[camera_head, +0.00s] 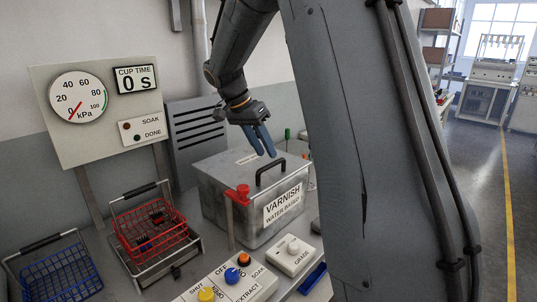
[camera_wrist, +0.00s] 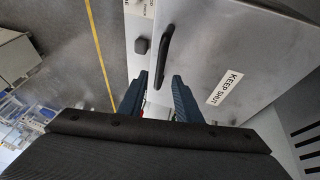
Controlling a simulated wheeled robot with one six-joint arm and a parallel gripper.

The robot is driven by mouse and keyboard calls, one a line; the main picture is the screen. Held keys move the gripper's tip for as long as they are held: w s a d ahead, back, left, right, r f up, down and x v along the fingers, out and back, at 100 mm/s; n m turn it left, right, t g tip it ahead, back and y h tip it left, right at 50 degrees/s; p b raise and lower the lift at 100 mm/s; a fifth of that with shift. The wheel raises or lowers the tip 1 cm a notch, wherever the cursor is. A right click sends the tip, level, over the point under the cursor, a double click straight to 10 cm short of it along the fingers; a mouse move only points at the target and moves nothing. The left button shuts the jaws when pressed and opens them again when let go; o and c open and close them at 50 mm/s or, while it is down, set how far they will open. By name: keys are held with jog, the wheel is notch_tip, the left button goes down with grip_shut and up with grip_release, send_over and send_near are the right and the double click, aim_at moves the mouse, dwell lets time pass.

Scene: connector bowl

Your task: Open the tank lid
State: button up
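The tank (camera_head: 228,208) is a grey metal box with a "VARNISH WATER BASED" label, standing on the bench. Its lid (camera_head: 222,168) lies flat and closed, with a black bar handle (camera_head: 284,160) on top. In the wrist view the lid (camera_wrist: 235,45) carries a "KEEP SHUT" label, and the handle (camera_wrist: 168,42) runs up from between the fingertips. My gripper (camera_head: 262,149) is above the lid, pointing down, close to the handle. In the wrist view my gripper (camera_wrist: 160,78) has its blue fingers apart, with nothing clamped. I cannot tell whether the fingers touch the handle.
A red valve (camera_head: 242,192) is on the tank's front corner. A red basket (camera_head: 150,228) holding dark parts and a blue basket (camera_head: 55,272) are left of the tank. A button box (camera_head: 232,284) and grey switch box (camera_head: 291,256) stand in front. A gauge panel (camera_head: 105,110) is behind.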

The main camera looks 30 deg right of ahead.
aim_at(272, 163)
jog(key=shift+p+x, duration=0.5)
jog(key=shift+x, duration=1.35)
grip_shut()
